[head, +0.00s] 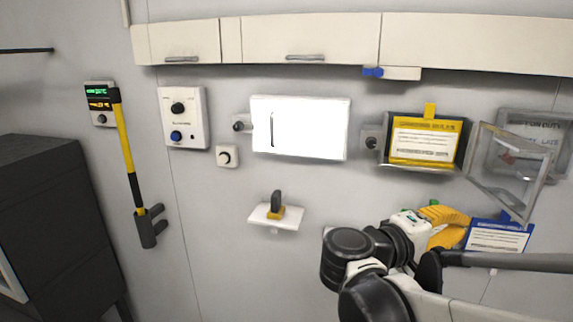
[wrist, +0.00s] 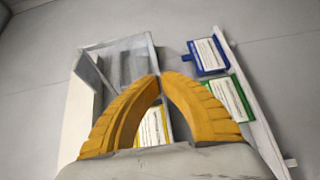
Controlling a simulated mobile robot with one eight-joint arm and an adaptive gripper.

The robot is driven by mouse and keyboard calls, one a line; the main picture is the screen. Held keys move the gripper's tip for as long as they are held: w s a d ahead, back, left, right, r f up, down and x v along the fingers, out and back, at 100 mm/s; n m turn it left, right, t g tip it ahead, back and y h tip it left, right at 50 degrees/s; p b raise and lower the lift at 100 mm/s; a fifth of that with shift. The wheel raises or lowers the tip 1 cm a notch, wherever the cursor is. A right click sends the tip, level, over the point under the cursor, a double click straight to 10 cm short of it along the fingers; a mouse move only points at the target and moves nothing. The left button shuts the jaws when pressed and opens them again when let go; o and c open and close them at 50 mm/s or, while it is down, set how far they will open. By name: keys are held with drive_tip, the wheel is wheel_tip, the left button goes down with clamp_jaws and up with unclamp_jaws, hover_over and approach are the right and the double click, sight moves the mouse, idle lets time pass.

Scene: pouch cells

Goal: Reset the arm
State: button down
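My arm reaches in from the lower right of the head view. My gripper (head: 462,228), with curved yellow fingers, is in front of the wall, just left of a blue-framed card (head: 498,238). In the wrist view my gripper (wrist: 161,75) has its two fingertips together, with nothing seen between the tips. Behind the fingers are a yellow card (wrist: 152,127), a green-framed card (wrist: 230,98) and the blue-framed card (wrist: 207,55). The green card is mostly hidden behind my gripper in the head view.
A yellow card holder (head: 425,140) and a clear box with its door (head: 510,172) swung out are above my gripper. A small white shelf (head: 262,217) holds a switch-like handle. Cabinets (head: 300,38) run along the top. A dark cabinet (head: 50,215) stands at left.

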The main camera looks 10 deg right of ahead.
drive_tip(key=s+a+f+y+b, duration=0.1)
drive_tip(key=a+f+y+b, duration=0.2)
drive_tip(key=f, duration=0.5)
drive_tip(key=s+a+f+t+y+b, duration=0.1)
drive_tip(key=a+f+y+b, duration=0.2)
drive_tip(key=f, duration=0.5)
drive_tip(key=s+a+f+y+b, duration=0.1)
drive_tip(key=f+y+b, duration=0.3)
drive_tip(key=f, duration=0.5)
drive_tip(key=s+a+f+m+t+y+b, duration=0.1)
drive_tip(key=a+f+m+t+y+b, duration=0.1)
drive_tip(key=a+f+y+b, duration=0.5)
drive_tip(key=a+f+b, duration=0.1)
drive_tip(key=a+f, duration=0.2)
drive_tip(key=a, duration=0.4)
drive_tip(key=shift+a+f+t, duration=0.3)
drive_tip(key=shift+f, duration=0.1)
